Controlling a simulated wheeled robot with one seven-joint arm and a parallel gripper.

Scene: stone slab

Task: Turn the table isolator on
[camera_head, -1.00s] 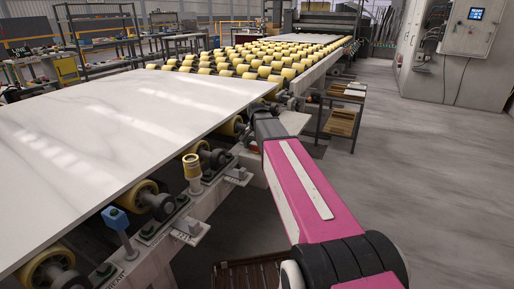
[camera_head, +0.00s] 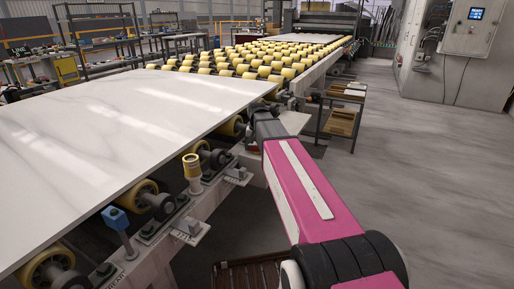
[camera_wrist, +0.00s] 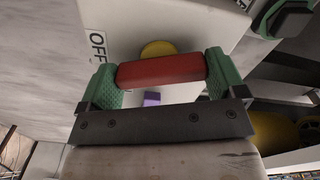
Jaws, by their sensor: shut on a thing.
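In the wrist view, the isolator's red bar-shaped handle (camera_wrist: 160,69) lies between the two green pads of my gripper (camera_wrist: 164,80). The pads touch both ends of the bar, so the gripper is shut on it. The handle lies roughly level across the view, tilted slightly up to the right. Behind it is a yellow round plate (camera_wrist: 158,48), partly covered, on a pale housing (camera_wrist: 190,25). A label reading OFF (camera_wrist: 98,45) is left of the handle. No ON label is readable. In the head view my arm hides the handle and gripper.
In the head view, a large pale stone slab (camera_head: 110,125) rests on yellow rollers left of my arm. The table edge carries a yellow-topped post (camera_head: 192,168) and a blue block (camera_head: 116,218). A small rack (camera_head: 342,122) stands beyond. Open floor (camera_head: 440,180) lies to the right.

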